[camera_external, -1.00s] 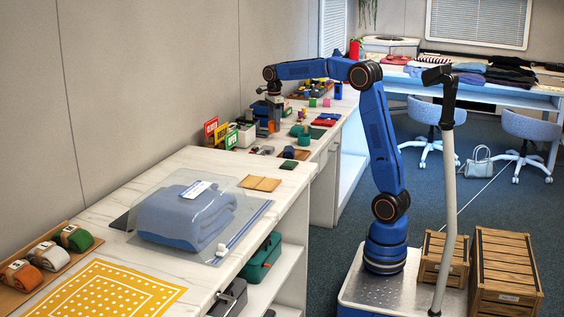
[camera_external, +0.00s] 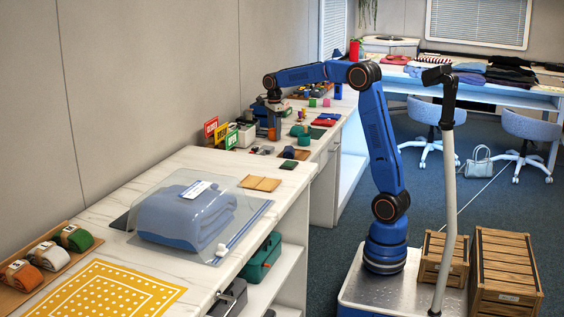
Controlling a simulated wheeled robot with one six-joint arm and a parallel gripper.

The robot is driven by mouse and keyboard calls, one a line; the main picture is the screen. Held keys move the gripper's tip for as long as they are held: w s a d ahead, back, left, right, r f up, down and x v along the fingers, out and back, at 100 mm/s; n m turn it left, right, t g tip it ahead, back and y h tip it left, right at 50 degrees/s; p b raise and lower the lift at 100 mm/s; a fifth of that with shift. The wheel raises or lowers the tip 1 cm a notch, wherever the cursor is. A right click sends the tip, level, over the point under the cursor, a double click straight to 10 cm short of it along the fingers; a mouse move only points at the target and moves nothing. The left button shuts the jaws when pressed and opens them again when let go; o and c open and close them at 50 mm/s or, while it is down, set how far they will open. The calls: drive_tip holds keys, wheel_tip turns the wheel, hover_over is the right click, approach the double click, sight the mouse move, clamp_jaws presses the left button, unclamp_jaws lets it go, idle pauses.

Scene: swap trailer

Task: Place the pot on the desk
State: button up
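My gripper (camera_external: 275,131) points straight down over the far part of the left-hand counter, among small items. A small orange object (camera_external: 271,134) shows right at its fingertips; I cannot tell whether it is held, touched or just behind them. No object is clearly recognisable as the pot at this size. A red vessel-like object (camera_external: 355,49) stands at the back, well beyond the gripper. The white marble-patterned counter (camera_external: 205,160) runs along the left wall. Another white desk (camera_external: 500,95) stands at the back right.
A wrapped blue blanket (camera_external: 185,217) and a yellow dotted cloth (camera_external: 105,292) lie on the near counter. Small sign cards (camera_external: 221,134) stand left of my gripper. Several colourful small items crowd the counter around it. Wooden crates (camera_external: 505,270) stand beside my base.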

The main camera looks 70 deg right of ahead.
wheel_tip(320, 180, up, 12)
drive_tip(key=s+a+r+n+t, duration=0.1)
drive_tip(key=s+a+n, duration=0.55)
drive_tip(key=s, duration=0.35)
drive_tip(key=s+a+f+n+t, duration=0.1)
drive_tip(key=s+a+f+n, duration=0.3)
drive_tip(key=s, duration=0.6)
drive_tip(key=s+a+f+n+t, duration=0.1)
drive_tip(key=s+a+f+n, duration=0.3)
drive_tip(key=s+f+n, duration=0.3)
drive_tip(key=s+a+f+n+t, duration=0.1)
drive_tip(key=s+a+f+n, duration=0.3)
drive_tip(key=s+n, duration=0.5)
drive_tip(key=s+f, duration=0.2)
drive_tip(key=s, duration=0.3)
drive_tip(key=shift+a+f+t, duration=0.2)
drive_tip(key=shift+a+t, duration=0.05)
drive_tip(key=shift+t, duration=0.15)
drive_tip(key=shift+n, duration=0.25)
